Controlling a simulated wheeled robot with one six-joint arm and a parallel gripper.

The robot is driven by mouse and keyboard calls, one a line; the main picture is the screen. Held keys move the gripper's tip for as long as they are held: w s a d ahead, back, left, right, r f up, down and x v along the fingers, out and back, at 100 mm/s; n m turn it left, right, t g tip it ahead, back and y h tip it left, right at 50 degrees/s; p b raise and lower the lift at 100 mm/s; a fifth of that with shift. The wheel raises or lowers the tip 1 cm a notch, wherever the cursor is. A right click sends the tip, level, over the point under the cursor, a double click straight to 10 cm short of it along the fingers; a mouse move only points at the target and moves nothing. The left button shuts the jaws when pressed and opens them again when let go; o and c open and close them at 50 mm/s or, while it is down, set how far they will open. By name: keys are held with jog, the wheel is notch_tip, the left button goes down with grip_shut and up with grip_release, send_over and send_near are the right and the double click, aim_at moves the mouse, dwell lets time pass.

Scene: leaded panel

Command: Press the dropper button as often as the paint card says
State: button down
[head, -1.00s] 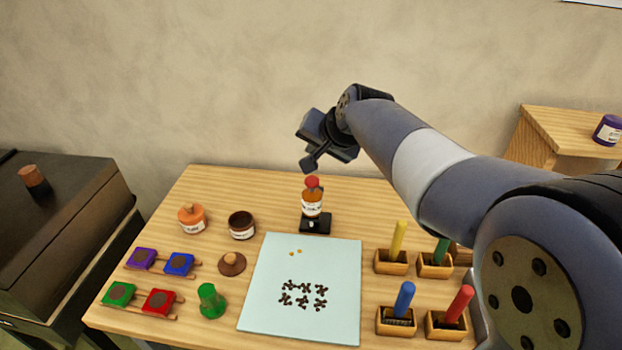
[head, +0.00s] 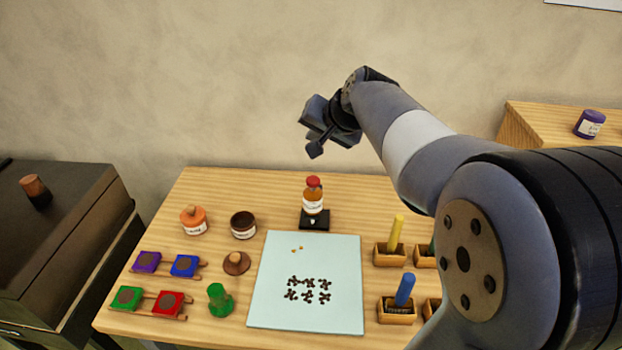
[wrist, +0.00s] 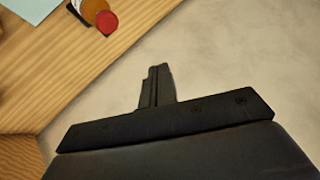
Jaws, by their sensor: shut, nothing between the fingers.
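The dropper bottle (head: 313,202) stands upright on a small black base at the back middle of the table, with orange contents and a white label. Its red button (head: 313,182) is on top and also shows in the wrist view (wrist: 107,22). My gripper (head: 315,150) is shut and empty, above the red button and apart from it. In the wrist view my closed fingers (wrist: 157,86) point toward the wall side, away from the bottle. A pale blue sheet (head: 345,255) lies in front of the bottle, with two small orange drops and several dark blot clusters. I cannot make out a paint card with a readable number.
An orange jar (head: 193,221) and an open brown jar (head: 243,226) stand left of the bottle. Coloured pads, a brown lid (head: 236,263) and a green stamp (head: 219,299) are at left. Brushes in wooden holders (head: 390,256) stand at right. A dark cabinet (head: 60,260) is at far left.

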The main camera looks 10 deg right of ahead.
aim_at(312, 178)
jog(key=shift+f+b, duration=3.5)
jog(key=shift+f, duration=0.9)
jog(key=shift+f, duration=0.1)
jog(key=shift+f+b, duration=0.3)
jog(key=shift+b, duration=0.1)
jog(key=shift+f+b, duration=0.85)
jog(key=shift+f, duration=0.15)
jog(key=shift+r, duration=0.1)
jog(key=shift+r+p, duration=1.1)
jog(key=shift+r, duration=0.25)
jog(key=shift+r, duration=0.15)
notch_tip(312, 178, up, 5)
jog(key=p, duration=0.4)
